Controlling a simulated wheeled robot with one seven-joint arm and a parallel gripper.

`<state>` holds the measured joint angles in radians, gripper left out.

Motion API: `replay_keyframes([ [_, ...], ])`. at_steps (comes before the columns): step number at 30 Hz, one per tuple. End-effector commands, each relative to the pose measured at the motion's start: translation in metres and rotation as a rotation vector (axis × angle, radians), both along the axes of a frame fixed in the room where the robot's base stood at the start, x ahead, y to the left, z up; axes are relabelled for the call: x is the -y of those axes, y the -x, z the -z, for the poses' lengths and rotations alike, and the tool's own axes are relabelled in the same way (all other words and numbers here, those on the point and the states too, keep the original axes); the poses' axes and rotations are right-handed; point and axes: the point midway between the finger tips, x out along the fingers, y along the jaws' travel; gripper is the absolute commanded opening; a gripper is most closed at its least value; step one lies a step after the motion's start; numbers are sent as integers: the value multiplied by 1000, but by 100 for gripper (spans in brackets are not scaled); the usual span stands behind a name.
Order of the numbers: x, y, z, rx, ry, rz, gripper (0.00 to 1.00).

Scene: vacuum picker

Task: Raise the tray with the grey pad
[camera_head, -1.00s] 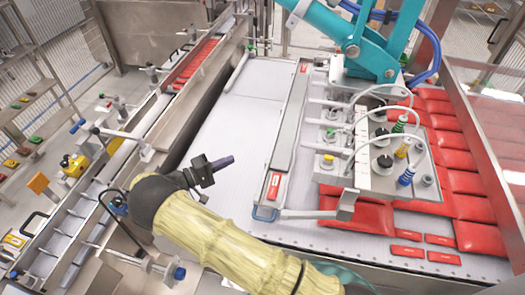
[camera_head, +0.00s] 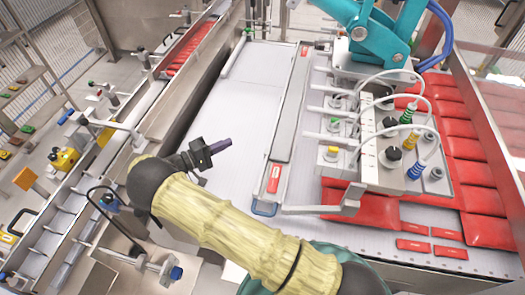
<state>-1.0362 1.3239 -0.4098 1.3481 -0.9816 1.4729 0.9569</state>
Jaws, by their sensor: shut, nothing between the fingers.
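The tray (camera_head: 268,198) is a long, narrow, pale frame lying lengthwise on the white table. A grey pad (camera_head: 290,118) runs along it, with a red label at each end and a blue piece (camera_head: 264,208) at its near end. My gripper (camera_head: 228,145) is dark with purplish fingertips. It is shut and empty, to the left of the tray's near half and apart from it. The tips point right, toward the tray. How high the gripper is above the table is hard to tell.
A teal arm holds a vacuum picker head (camera_head: 395,150) with hoses just right of the tray, over red packs (camera_head: 465,172). A steel wall and a narrow conveyor (camera_head: 180,62) run along the left. The white table (camera_head: 225,105) left of the tray is clear.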

Motion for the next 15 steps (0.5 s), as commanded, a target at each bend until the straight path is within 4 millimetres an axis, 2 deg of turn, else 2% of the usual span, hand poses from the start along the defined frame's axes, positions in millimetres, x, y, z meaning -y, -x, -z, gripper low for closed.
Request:
replay_keyframes([
  [1,0,0,9,0,0,1,0],
  [15,1,-1,75,0,0,2,0],
])
